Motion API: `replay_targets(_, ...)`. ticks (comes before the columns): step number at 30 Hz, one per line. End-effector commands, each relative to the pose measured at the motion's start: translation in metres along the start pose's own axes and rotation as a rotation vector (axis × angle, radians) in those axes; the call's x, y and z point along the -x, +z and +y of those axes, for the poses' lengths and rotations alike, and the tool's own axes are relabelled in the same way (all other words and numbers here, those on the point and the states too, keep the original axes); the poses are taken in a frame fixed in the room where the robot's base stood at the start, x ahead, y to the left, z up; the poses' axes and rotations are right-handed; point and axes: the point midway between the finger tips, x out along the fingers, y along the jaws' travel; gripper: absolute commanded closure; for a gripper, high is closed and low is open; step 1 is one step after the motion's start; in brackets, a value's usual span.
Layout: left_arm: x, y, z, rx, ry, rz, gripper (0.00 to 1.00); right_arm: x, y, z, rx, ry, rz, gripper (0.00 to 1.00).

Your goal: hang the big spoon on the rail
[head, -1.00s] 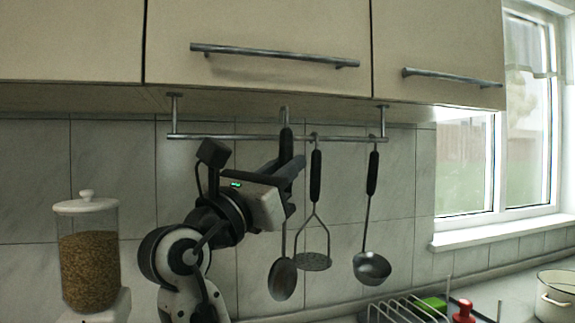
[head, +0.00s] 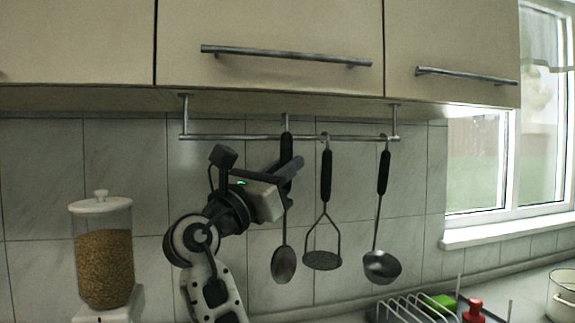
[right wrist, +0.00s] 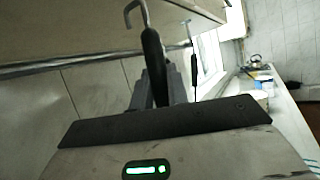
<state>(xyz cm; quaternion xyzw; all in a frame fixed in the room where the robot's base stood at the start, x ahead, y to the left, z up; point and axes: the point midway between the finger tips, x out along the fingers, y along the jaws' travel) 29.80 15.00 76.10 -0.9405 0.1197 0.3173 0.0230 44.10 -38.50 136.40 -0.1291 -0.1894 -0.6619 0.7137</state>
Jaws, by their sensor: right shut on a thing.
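The big spoon (head: 284,264) hangs upright, its metal bowl low and its black handle (head: 287,150) at the top. My right gripper (head: 289,176) is shut on the handle. In the right wrist view the handle (right wrist: 155,66) stands between the fingers, with the bent metal hook (right wrist: 137,14) above it. The rail (head: 235,137) runs under the cabinet. The hook rises above the rail's line at its middle; I cannot tell whether it touches the rail. The rail also shows in the right wrist view (right wrist: 85,63). My left gripper is out of view.
A masher (head: 326,178) and a ladle (head: 383,175) hang on the rail right of the spoon, the masher close. The rail's left part is bare. A grain jar (head: 103,262) stands at left. A dish rack (head: 405,308) and a white pot (head: 564,292) are at lower right.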

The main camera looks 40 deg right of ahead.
Motion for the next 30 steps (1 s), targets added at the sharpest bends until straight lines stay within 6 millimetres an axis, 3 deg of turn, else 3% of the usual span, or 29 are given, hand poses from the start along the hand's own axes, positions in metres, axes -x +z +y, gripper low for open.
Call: replay_targets(30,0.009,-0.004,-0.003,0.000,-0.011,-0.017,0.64,-0.030,-0.017,0.051,0.001,-0.001,-0.001,1.00)
